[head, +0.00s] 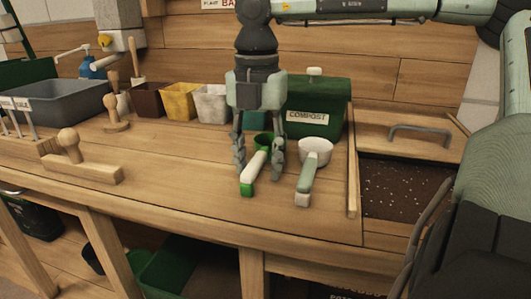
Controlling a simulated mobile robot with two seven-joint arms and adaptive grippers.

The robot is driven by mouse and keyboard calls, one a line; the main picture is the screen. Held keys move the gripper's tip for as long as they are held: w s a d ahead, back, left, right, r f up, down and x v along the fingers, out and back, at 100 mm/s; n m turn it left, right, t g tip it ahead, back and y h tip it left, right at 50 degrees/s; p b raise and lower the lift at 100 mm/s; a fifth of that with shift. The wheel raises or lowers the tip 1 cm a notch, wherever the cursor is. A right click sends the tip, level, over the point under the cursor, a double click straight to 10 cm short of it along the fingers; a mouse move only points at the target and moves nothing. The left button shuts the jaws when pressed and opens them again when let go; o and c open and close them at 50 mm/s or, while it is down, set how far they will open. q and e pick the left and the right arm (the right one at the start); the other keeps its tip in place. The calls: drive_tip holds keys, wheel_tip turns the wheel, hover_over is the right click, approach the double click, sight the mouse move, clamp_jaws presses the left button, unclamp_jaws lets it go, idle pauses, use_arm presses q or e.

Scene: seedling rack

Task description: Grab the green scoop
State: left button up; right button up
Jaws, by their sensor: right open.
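The green scoop (255,164) lies on the wooden bench, with a green cup at the far end, a pale handle and a green tip nearest me. My right gripper (260,174) points down over it, open, with one finger on each side of the handle. I cannot tell whether the fingers touch it. The gripper partly hides the scoop's cup. A second scoop (307,178), with a white cup and a pale green handle, lies just to the right. My left gripper is not in view.
A green compost box (314,119) stands behind the scoops. Brown, yellow and white pots (180,102) stand left of my right gripper. A wooden block with a knob (82,168) lies at the left. A soil bin (398,190) is sunk at right. The front middle of the bench is clear.

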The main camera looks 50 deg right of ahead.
sight(258, 156)
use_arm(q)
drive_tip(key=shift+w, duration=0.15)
use_arm(e)
drive_tip(key=shift+f, duration=0.1)
drive_tip(key=shift+c, duration=0.5)
drive_tip(key=c, duration=0.4)
clamp_jaws()
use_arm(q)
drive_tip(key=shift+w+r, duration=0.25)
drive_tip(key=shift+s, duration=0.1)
